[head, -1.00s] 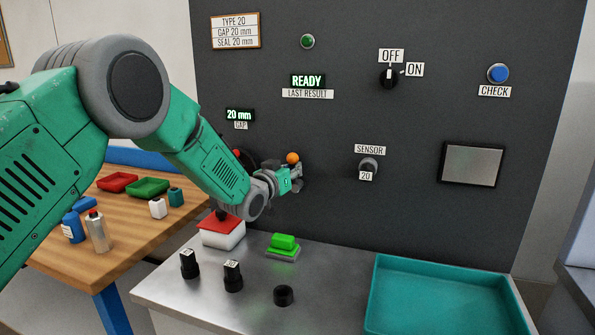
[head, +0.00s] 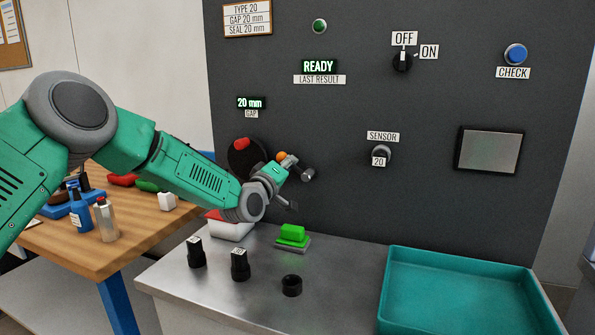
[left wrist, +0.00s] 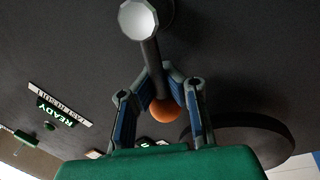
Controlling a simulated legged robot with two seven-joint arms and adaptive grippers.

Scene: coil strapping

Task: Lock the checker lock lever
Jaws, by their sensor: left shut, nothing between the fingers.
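The lock lever is on the dark panel. Its orange ball (head: 281,156) sits up and to the left of its grey pivot hub (head: 308,173), so the lever tilts left. In the left wrist view the orange ball (left wrist: 163,111) shows between my finger links, with the dark rod (left wrist: 150,58) running up to the pale hub end (left wrist: 138,19). My left gripper (head: 289,168) is at the lever, and its closed fingertips (left wrist: 166,70) are beside the rod. It holds nothing; whether it touches the rod is unclear. My right gripper is not in view.
A black wheel (head: 243,162) with a red knob (head: 241,143) is left of the lever, partly behind my arm. A green block (head: 292,233), black cylinders (head: 240,265) and a teal tray (head: 455,258) are on the bench below. The sensor knob (head: 381,153) is to the right.

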